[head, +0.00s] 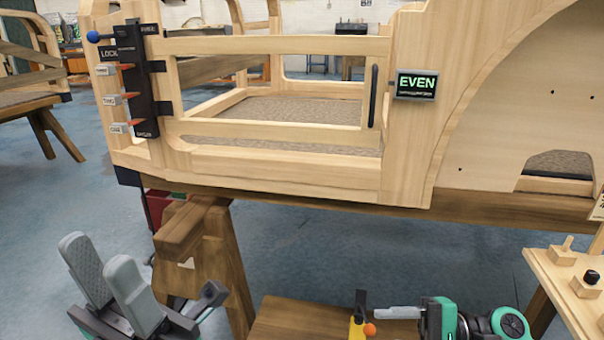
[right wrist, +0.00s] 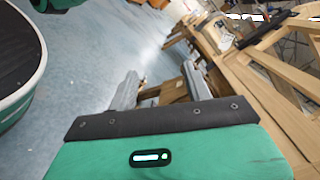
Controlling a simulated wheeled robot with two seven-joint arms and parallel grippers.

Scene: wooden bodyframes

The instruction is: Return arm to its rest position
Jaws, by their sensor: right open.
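My left gripper (head: 97,250) is at the lower left of the head view, in front of the trestle. Its two grey fingers point up, apart, with nothing between them. My right gripper (head: 378,312) is low at the bottom centre-right of the head view, a grey finger pointing left. In the right wrist view my right gripper (right wrist: 162,76) has its fingers apart, with no thing held between them. The wooden bodyframe (head: 270,170) stands above both grippers, its door frame flush in the opening as far as I can see. A display (head: 416,85) on it reads EVEN.
A black panel (head: 140,90) with red pointers and a blue knob is on the frame's left post. A wooden trestle (head: 205,250) supports the frame. A pegged board (head: 570,285) is at the right. A yellow-and-black tool (head: 359,322) is near my right gripper. Blue floor lies open around the trestle.

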